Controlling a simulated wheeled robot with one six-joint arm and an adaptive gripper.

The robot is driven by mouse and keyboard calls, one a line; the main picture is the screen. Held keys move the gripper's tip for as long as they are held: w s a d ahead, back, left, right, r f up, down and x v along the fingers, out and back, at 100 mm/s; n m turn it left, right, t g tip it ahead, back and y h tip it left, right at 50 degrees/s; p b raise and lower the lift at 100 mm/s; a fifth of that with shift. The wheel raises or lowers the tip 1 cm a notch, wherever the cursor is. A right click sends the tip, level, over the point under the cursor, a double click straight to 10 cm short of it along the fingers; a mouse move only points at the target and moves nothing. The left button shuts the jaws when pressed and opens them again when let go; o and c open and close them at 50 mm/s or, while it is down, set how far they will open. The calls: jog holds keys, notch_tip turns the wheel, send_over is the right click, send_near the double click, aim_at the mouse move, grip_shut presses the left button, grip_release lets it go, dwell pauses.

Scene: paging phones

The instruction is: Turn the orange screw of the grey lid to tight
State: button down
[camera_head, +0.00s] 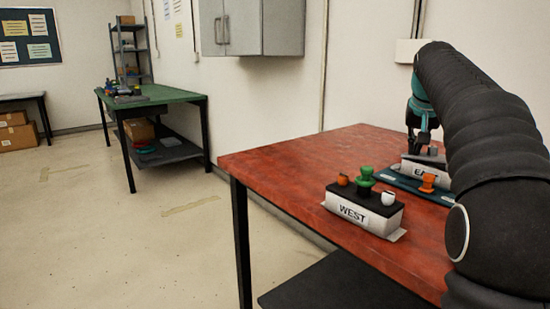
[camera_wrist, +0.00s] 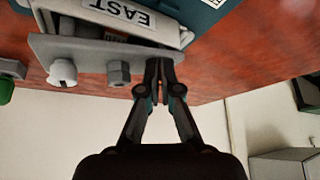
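The white EAST box (camera_head: 413,168) stands on the red table, with the grey lid (camera_head: 432,160) at its top. In the wrist view the lid (camera_wrist: 85,50) bears a white screw (camera_wrist: 62,72) and a grey hex-headed piece (camera_wrist: 118,72). An orange screw-like piece (camera_head: 427,183) shows in front of the EAST label in the head view.
The WEST box (camera_head: 350,212) stands nearer, with a black lid (camera_head: 352,199) bearing an orange piece (camera_head: 343,180), a green piece (camera_head: 365,180) and a white piece (camera_head: 388,198). A dark teal mat (camera_head: 400,182) lies by the EAST box. The table's left part is clear.

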jog(key=shift+s+a, duration=0.25)
jog(key=shift+s, duration=0.05)
notch_tip(320, 180, up, 6)
dwell(0.7)
